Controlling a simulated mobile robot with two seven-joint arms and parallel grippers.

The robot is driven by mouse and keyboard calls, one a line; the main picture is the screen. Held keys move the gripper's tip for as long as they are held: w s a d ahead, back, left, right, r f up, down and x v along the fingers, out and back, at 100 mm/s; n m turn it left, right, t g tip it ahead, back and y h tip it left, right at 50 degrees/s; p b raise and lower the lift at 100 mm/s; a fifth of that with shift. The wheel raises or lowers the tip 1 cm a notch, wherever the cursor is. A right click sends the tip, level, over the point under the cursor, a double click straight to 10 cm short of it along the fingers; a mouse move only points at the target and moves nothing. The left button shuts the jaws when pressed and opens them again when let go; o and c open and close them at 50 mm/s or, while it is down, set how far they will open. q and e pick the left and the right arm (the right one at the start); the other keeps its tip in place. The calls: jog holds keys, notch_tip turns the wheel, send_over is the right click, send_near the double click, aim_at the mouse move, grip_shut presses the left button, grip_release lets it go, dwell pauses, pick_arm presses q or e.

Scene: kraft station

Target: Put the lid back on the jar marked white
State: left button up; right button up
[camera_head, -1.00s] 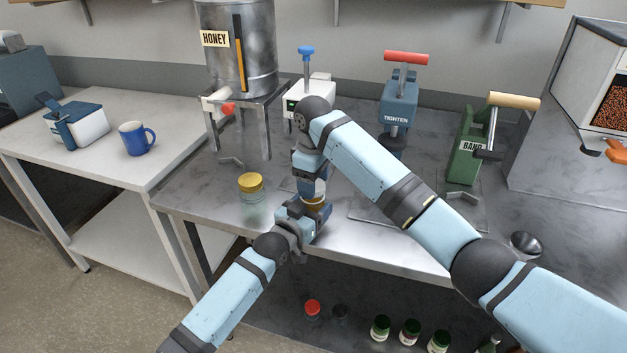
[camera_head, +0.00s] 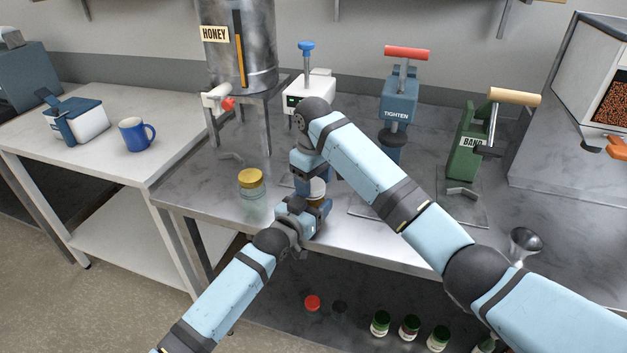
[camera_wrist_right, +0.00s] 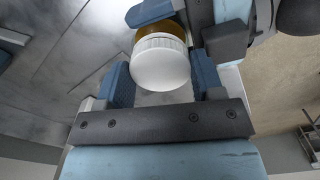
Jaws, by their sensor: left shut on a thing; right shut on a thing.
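An amber jar (camera_head: 316,203) stands at the front of the steel bench, with a white lid (camera_head: 317,187) at its mouth. My left gripper (camera_head: 312,212) is shut on the jar's body from the front left. My right gripper (camera_head: 310,180) comes from above and is shut on the white lid. In the right wrist view the white lid (camera_wrist_right: 161,64) lies between my right fingers, with the amber jar (camera_wrist_right: 165,30) just behind it. The lid looks level with the jar; whether it is fully seated cannot be told. No marking on the jar is readable.
A clear jar with a gold lid (camera_head: 250,190) stands close left of the grippers. A honey tank (camera_head: 237,60), a white press (camera_head: 309,95), a blue tightening press (camera_head: 396,105) and a green band press (camera_head: 470,145) line the back. A metal funnel (camera_head: 524,240) stands right.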

jog(key=o, duration=0.9)
jog(key=shift+a, duration=0.1)
jog(key=shift+s, duration=0.1)
jog(key=shift+a+r, duration=0.1)
jog(key=shift+r, duration=2.25)
jog(key=shift+c, duration=0.6)
